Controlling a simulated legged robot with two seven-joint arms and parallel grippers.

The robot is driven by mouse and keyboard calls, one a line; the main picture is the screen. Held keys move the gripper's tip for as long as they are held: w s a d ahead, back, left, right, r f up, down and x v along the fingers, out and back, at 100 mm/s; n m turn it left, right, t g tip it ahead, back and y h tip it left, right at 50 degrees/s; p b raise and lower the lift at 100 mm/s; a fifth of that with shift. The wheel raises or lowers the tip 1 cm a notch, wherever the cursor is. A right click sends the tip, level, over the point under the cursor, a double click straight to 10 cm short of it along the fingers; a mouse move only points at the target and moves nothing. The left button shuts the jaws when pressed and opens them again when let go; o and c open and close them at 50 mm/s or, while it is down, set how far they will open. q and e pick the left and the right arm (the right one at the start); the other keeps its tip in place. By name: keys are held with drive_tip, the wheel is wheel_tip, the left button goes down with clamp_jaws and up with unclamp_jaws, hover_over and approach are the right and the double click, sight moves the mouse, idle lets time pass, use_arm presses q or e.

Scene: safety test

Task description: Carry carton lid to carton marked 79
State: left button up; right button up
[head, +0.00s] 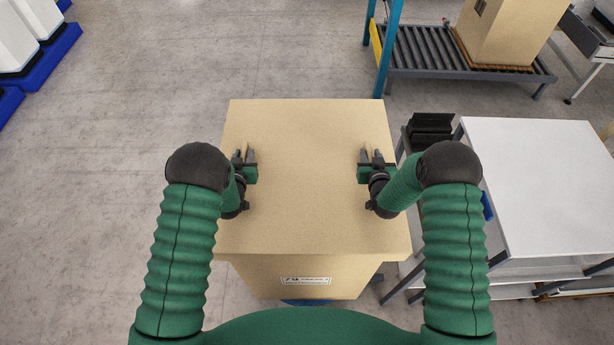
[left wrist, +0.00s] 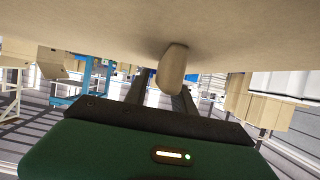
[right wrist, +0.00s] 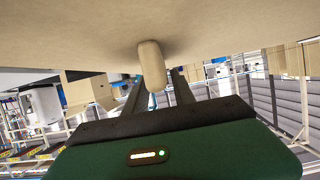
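The carton lid (head: 310,200) is a broad flat brown panel lying on top of a brown carton (head: 270,275) right in front of me. A white label (head: 306,281) on the carton's near side is too small to read surely. The lid has two upright tan pegs; they show in the left wrist view (left wrist: 172,72) and right wrist view (right wrist: 152,66). My left gripper (head: 245,157) has its fingers apart around the left peg. My right gripper (head: 371,157) has its fingers apart around the right peg. Contact with the pegs is not clear.
A white-topped table (head: 545,185) stands close on the right. A roller conveyor (head: 420,50) with another brown carton (head: 500,35) is at the back right, beside a blue post (head: 389,45). Blue pallets (head: 45,60) lie at the far left. The floor on the left is clear.

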use_arm(q)
drive_tip(key=shift+o, duration=0.4)
use_arm(e)
drive_tip(key=shift+o, duration=0.4)
use_arm(q)
drive_tip(key=shift+a, duration=0.3)
use_arm(e)
drive_tip(key=shift+a+r, duration=0.1)
drive_tip(key=shift+a, duration=0.15)
use_arm(q)
drive_tip(key=shift+s+r, duration=0.1)
drive_tip(key=shift+s, duration=0.25)
drive_tip(key=v, duration=1.1)
drive_tip(key=shift+s+d+r, duration=0.1)
drive_tip(key=shift+d, duration=0.1)
use_arm(e)
drive_tip(key=shift+s+d, duration=0.15)
use_arm(q)
drive_tip(key=shift+a, duration=0.1)
use_arm(e)
drive_tip(key=v, duration=1.1)
drive_tip(key=shift+s+r, duration=0.15)
drive_tip(key=shift+s, duration=0.25)
drive_tip(key=shift+w, duration=0.1)
